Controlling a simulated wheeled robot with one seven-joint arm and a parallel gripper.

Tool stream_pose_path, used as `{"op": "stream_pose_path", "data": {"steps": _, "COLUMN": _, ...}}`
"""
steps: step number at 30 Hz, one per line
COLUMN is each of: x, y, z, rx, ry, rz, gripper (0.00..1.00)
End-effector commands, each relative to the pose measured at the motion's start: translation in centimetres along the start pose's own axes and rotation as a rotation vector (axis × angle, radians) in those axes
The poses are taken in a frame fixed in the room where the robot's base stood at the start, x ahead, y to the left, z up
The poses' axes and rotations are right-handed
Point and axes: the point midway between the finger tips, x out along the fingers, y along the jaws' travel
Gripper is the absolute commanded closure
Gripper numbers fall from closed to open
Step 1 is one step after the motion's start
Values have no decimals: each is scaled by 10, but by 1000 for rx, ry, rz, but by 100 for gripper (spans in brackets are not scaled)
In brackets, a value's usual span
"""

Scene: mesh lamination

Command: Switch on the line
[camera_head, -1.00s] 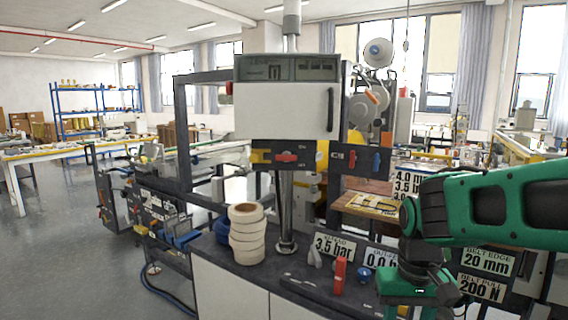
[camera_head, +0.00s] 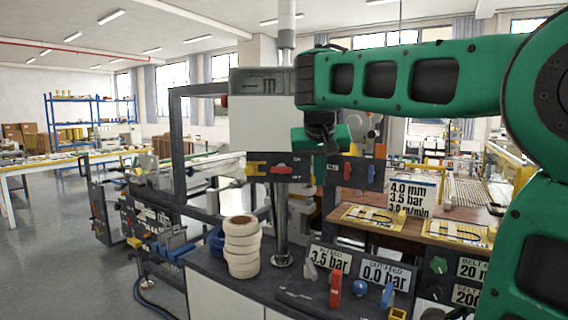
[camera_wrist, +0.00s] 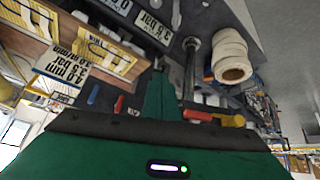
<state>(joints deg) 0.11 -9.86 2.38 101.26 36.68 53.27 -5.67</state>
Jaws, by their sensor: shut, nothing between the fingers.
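A dark panel (camera_head: 262,182) under the white cabinet (camera_head: 262,124) carries a red rotary handle (camera_head: 281,170) with ON and OFF marks beside it. The red handle lies about level. It also shows in the wrist view (camera_wrist: 197,115), beside a yellow part (camera_wrist: 232,121). My gripper (camera_head: 326,150) is in front of the cabinet's lower right part, above and right of the red handle and apart from it. It is shut and empty. In the wrist view its green body fills the bottom and its green jaws (camera_wrist: 160,98) point towards the panel.
A second panel (camera_head: 357,172) with red and blue handles is just right of and below my gripper. A metal post (camera_head: 281,235) stands below the cabinet, beside stacked white rolls (camera_head: 241,248). Pressure signs (camera_head: 384,276) and small levers line the bench front.

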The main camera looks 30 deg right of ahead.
Motion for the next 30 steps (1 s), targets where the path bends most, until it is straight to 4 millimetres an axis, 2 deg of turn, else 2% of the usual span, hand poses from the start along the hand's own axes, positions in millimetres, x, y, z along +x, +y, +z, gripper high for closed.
{"op": "stream_pose_path", "data": {"steps": 1, "x": -10, "y": -18, "z": -20, "rx": 1, "ry": 35, "rz": -14, "gripper": 100}}
{"op": "stream_pose_path", "data": {"steps": 3, "x": -23, "y": -36, "z": -41, "rx": 9, "ry": 78, "rz": -29, "gripper": 100}}
{"op": "stream_pose_path", "data": {"steps": 6, "x": -39, "y": -57, "z": -64, "rx": 21, "ry": 124, "rz": -50, "gripper": 100}}
{"op": "stream_pose_path", "data": {"steps": 9, "x": -50, "y": -72, "z": -78, "rx": 30, "ry": 153, "rz": -65, "gripper": 100}}
{"op": "stream_pose_path", "data": {"steps": 14, "x": -59, "y": -82, "z": -88, "rx": 38, "ry": 175, "rz": -78, "gripper": 100}}
{"op": "stream_pose_path", "data": {"steps": 23, "x": -60, "y": -82, "z": -88, "rx": 39, "ry": 176, "rz": -78, "gripper": 100}}
{"op": "stream_pose_path", "data": {"steps": 26, "x": -58, "y": -82, "z": -88, "rx": 40, "ry": 176, "rz": -77, "gripper": 100}}
{"op": "stream_pose_path", "data": {"steps": 30, "x": -45, "y": -83, "z": -90, "rx": 39, "ry": 174, "rz": -75, "gripper": 100}}
